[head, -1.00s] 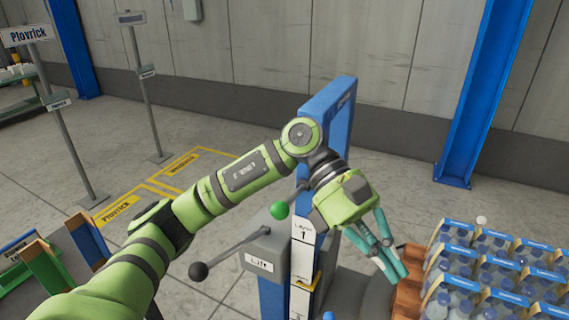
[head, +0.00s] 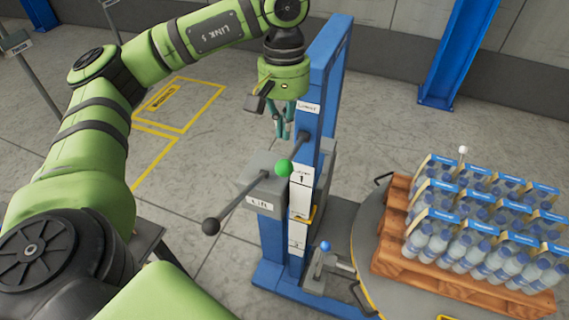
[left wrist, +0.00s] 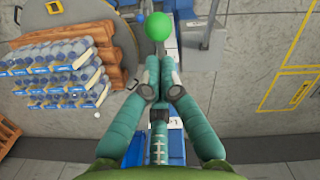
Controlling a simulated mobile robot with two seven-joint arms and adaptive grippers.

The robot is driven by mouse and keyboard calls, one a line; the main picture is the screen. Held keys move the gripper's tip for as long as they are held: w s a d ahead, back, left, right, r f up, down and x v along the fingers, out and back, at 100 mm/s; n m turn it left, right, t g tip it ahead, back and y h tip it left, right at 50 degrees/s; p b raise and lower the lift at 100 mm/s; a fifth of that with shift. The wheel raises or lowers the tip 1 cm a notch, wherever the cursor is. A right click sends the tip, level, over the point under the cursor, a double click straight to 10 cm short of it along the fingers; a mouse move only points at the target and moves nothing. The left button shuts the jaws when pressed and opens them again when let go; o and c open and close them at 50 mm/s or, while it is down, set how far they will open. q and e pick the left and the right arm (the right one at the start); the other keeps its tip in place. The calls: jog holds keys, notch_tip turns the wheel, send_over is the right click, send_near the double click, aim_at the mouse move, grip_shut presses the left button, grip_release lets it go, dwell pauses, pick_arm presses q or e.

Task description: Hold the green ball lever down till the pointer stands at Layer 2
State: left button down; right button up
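The lift post (head: 306,150) is blue, with a white layer scale (head: 300,200) on its front marked 1 above and 2 below. A yellow pointer (head: 312,214) stands between the two marks. The green ball (head: 284,168) tops a lever at the grey lift box (head: 262,186). My left gripper (head: 284,136) hangs fingers down just above the green ball, apart from it. In the left wrist view, its teal fingers (left wrist: 160,62) are together with nothing between them, and the green ball (left wrist: 158,26) shows beyond the tips. My right gripper is not in view.
A black ball lever (head: 211,226) sticks out from the box toward the front left. A blue ball lever (head: 325,246) stands low, right of the post. A turntable (head: 369,235) bears a wooden pallet (head: 394,262) with bottle packs (head: 470,215).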

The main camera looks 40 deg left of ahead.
aim_at(284, 160)
pick_arm(q)
jog(key=shift+f, duration=0.25)
jog(key=shift+s+d+f+b, duration=0.15)
jog(key=shift+f+b, duration=0.8)
jog(key=shift+f, duration=0.7)
jog(key=shift+s+d+f+b, duration=0.15)
jog(key=shift+f+b, duration=0.75)
jog(key=shift+f, duration=0.7)
jog(key=shift+a, duration=0.1)
